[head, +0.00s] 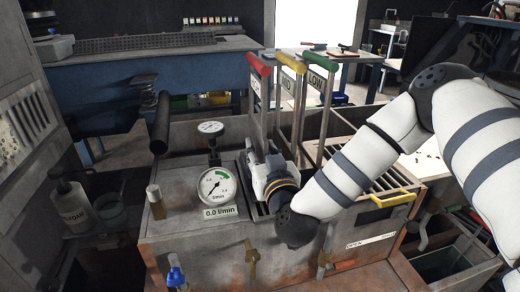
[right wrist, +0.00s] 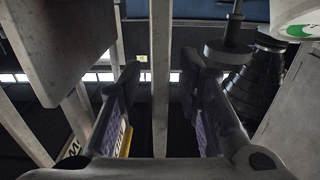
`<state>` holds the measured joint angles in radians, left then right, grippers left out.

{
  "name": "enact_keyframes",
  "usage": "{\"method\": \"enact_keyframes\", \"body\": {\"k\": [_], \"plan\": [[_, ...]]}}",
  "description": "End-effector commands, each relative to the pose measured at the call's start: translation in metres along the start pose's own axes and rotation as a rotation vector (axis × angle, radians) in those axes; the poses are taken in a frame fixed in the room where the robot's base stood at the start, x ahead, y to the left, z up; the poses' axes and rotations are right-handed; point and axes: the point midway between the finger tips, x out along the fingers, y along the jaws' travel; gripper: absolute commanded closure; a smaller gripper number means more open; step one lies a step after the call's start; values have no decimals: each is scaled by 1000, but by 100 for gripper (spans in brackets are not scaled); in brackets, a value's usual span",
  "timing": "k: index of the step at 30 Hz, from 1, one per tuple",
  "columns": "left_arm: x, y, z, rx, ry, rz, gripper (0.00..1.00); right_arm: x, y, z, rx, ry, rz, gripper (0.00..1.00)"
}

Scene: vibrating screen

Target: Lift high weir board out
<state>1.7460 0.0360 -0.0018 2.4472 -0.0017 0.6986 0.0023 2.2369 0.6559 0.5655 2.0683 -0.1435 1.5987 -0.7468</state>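The high weir board (head: 258,95) has a red handle (head: 259,64) on top and stands upright in the metal box. Its label is partly hidden. The mid board with a yellow handle (head: 292,63) and the low board with a green handle (head: 319,60) stand to its right. My right gripper (head: 257,160) is low in front of the red-handled board, well below its handle. In the right wrist view my fingers (right wrist: 160,90) are spread, with an upright grey bar (right wrist: 160,45) showing between them. I cannot tell whether they touch it. My left gripper is out of view.
A round gauge (head: 217,186) stands left of my right gripper, with a smaller dial (head: 210,128) behind it. A black cylinder (head: 159,124) rises farther left. A grating with a yellow handle (head: 394,199) lies right of my forearm. A blue bench (head: 195,85) stands behind.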

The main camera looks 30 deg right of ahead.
Motion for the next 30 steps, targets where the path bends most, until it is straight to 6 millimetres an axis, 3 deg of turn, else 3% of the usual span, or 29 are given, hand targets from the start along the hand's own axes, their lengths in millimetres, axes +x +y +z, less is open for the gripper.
{"method": "enact_keyframes", "body": {"k": [4,12,17,25,30], "plan": [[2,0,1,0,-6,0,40,13,0,1,-1,-1,0,68],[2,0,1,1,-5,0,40,16,0,0,-1,-1,-1,68],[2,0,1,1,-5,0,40,16,0,0,-1,-1,-1,100],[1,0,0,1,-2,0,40,16,-1,-3,0,3,-1,100],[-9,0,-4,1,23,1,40,16,-1,-16,1,8,-3,100]]}}
